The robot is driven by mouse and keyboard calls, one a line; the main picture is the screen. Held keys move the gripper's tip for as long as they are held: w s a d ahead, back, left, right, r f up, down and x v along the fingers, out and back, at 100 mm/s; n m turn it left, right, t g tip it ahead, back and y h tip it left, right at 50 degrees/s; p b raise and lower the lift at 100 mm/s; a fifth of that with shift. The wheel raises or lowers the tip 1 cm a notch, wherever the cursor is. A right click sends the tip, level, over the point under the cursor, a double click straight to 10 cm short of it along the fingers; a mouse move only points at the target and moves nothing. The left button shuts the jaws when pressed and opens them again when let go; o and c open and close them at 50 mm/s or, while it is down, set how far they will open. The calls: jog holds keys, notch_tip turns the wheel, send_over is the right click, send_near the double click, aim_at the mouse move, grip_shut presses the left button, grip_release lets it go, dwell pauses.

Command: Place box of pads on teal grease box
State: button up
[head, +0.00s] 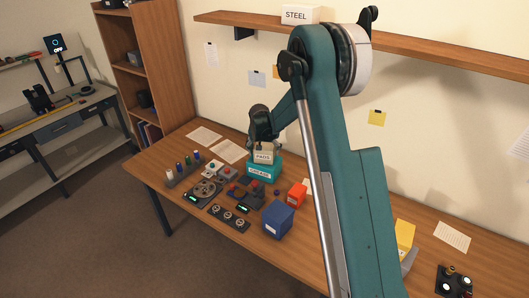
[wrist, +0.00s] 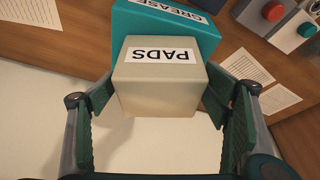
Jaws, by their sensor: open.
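The box of pads (head: 263,155) is pale beige with a white PADS label. In the head view it sits on top of the teal grease box (head: 262,173). In the wrist view the box of pads (wrist: 160,88) appears upside down, with the teal grease box (wrist: 165,22) directly beyond it and partly hidden by it. My gripper (wrist: 160,97) is open, with one finger on each side of the box of pads. A gap shows beside the left finger; contact at the right one is hard to tell. In the head view my arm partly covers the gripper.
A blue box (head: 278,220) and an orange-red box (head: 297,195) stand right of the grease box. Small devices with knobs and reels (head: 205,188) lie in front and to its left. Paper sheets (head: 228,151) lie behind left. The wall is close behind the grease box.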

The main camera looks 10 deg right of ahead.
jog(key=v, duration=1.1)
jog(key=shift+r, duration=0.1)
dwell(0.5)
jog(key=s+d+r+n+t+y, duration=0.1)
jog(key=s+r, duration=0.9)
jog(key=s, duration=0.3)
jog(key=s+r+n, duration=0.1)
jog(key=s+r, duration=0.8)
jog(key=s, duration=0.4)
jog(key=s+f+n+t, duration=0.2)
jog(key=s, duration=2.7)
jog(key=shift+s+n+y, duration=0.3)
jog(key=shift+y, duration=0.1)
